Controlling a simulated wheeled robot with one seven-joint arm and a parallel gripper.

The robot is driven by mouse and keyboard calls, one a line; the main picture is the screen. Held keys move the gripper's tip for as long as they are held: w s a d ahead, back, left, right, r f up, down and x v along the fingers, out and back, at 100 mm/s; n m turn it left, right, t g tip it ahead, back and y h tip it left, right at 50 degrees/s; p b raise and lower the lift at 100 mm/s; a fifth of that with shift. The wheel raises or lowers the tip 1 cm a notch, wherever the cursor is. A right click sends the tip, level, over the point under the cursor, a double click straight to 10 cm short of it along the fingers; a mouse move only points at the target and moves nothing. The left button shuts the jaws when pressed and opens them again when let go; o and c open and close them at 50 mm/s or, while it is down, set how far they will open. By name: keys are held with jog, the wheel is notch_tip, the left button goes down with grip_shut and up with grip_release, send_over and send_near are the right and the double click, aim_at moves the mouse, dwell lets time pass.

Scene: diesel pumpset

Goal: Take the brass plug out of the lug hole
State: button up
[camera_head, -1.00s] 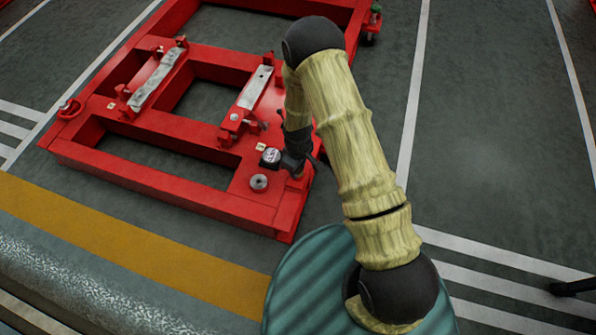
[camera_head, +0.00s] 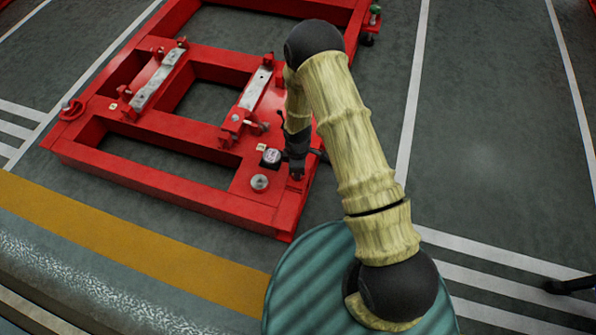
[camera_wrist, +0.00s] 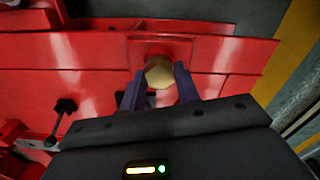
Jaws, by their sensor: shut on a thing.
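The brass plug (camera_wrist: 159,73) shows in the wrist view as a round, dull yellow head against the red frame (camera_wrist: 88,75). My gripper (camera_wrist: 161,80) has its two dark fingers on either side of the plug, shut on it. The frame's red surface lies just behind the plug; the hole is hidden, so I cannot tell how deep the plug sits. In the head view my gripper (camera_head: 296,174) is at the near right corner of the red frame (camera_head: 180,180), and the plug cannot be made out there.
A round grey metal piece (camera_head: 259,182) and a small dark box with a pale face (camera_head: 271,157) stand on the frame left of my gripper. A dark T-shaped handle (camera_wrist: 66,106) shows in the wrist view. Grey floor (camera_head: 490,130) is open to the right.

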jog(key=shift+r+p, duration=0.9)
dwell(0.8)
jog(key=shift+r+p, duration=2.2)
jog(key=shift+r, duration=0.3)
